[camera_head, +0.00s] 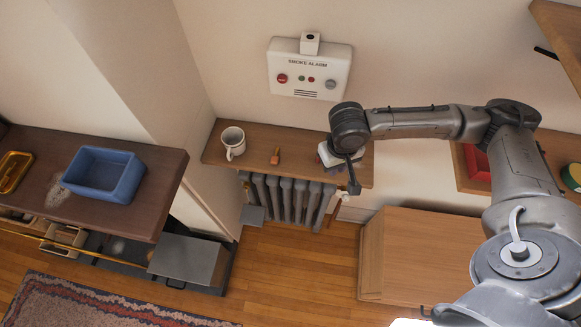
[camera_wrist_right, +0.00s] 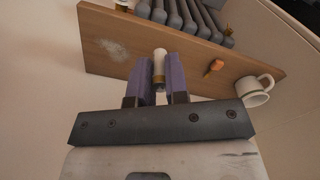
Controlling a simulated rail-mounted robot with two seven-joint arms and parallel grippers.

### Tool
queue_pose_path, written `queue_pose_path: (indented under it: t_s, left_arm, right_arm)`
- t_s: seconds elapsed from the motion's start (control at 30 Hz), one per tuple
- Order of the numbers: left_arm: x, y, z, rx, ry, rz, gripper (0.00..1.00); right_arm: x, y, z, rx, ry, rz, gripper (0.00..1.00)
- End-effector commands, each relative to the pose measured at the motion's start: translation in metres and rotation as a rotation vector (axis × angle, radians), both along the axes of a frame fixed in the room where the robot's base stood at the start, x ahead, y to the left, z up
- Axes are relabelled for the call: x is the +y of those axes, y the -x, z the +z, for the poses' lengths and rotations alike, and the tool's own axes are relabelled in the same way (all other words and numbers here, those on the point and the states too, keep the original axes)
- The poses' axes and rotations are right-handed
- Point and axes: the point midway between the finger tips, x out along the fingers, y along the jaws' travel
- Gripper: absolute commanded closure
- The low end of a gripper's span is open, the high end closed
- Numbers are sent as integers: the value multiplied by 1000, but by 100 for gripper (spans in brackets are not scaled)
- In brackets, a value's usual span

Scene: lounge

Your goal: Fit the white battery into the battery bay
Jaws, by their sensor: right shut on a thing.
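The white battery (camera_wrist_right: 159,66) is a small white cylinder with a brass-coloured band. In the right wrist view it is between the purple fingers of my right gripper (camera_wrist_right: 160,76), which is shut on it over the wooden shelf. The white smoke alarm (camera_head: 309,75) is on the wall behind. A small white housing (camera_head: 310,48) with a dark round opening sits on its top edge; I cannot tell for sure whether this is the battery bay.
A white mug (camera_head: 232,141) and a small orange object (camera_head: 275,156) stand on the wall shelf (camera_head: 258,136), above a grey radiator (camera_head: 287,197). A blue bin (camera_head: 103,174) is on the dark table at left. A wooden cabinet (camera_head: 420,250) stands at lower right.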

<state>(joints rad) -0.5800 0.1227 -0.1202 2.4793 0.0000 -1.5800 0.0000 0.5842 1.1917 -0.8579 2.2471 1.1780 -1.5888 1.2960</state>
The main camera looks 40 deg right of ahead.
Motion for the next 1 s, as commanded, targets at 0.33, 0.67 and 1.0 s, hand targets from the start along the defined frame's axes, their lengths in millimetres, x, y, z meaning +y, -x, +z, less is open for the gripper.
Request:
queue_pose_path:
  t_s: [0.33, 0.67, 1.0]
  left_arm:
    - [1, 0, -19, -2, -4, -3, 57]
    - [-1, 0, -25, -3, 3, 2, 57]
    - [-3, 0, -35, -1, 10, 6, 57]
  right_arm:
    - [-54, -56, -22, -3, -2, -93, 100]
    - [-34, -93, -44, -2, -5, -6, 100]
    - [-4, -150, -82, -2, -2, -7, 100]
